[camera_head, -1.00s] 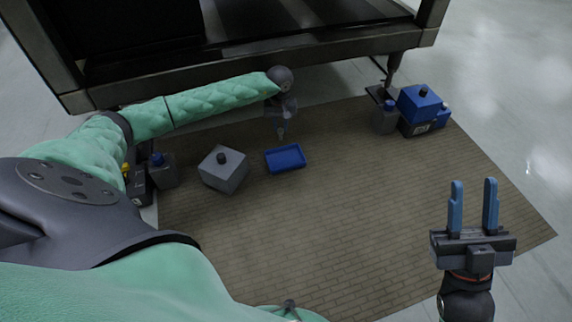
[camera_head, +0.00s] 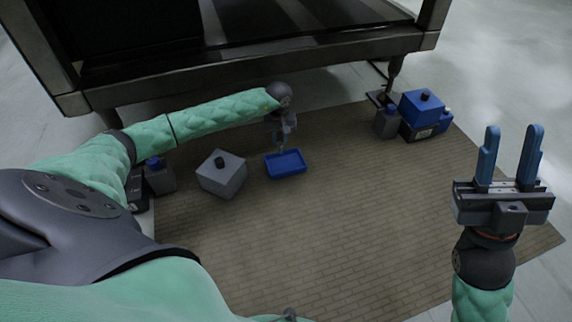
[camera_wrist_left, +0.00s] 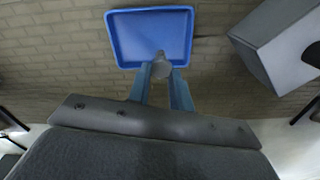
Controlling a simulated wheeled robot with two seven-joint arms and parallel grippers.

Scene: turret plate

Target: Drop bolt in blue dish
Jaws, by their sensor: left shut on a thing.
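The blue dish (camera_head: 286,163) lies on the brick-patterned mat, below the table's front edge in the head view. It also shows in the left wrist view (camera_wrist_left: 125,36), just beyond the fingertips. My left gripper (camera_head: 283,143) is over the dish's back edge, fingers pointing down. In the left wrist view, its blue fingers (camera_wrist_left: 161,72) are shut on the bolt (camera_wrist_left: 161,66), whose round grey head shows at the tips against the dish. The bolt is too small to make out in the head view. My right gripper (camera_head: 512,133) is open and empty at the right, fingers pointing up.
A grey box (camera_head: 222,176) with a black knob stands left of the dish and shows in the left wrist view (camera_wrist_left: 290,40). A blue-topped box (camera_head: 421,108) and small containers stand at the back right. The mat (camera_head: 330,235) in front of the dish is clear.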

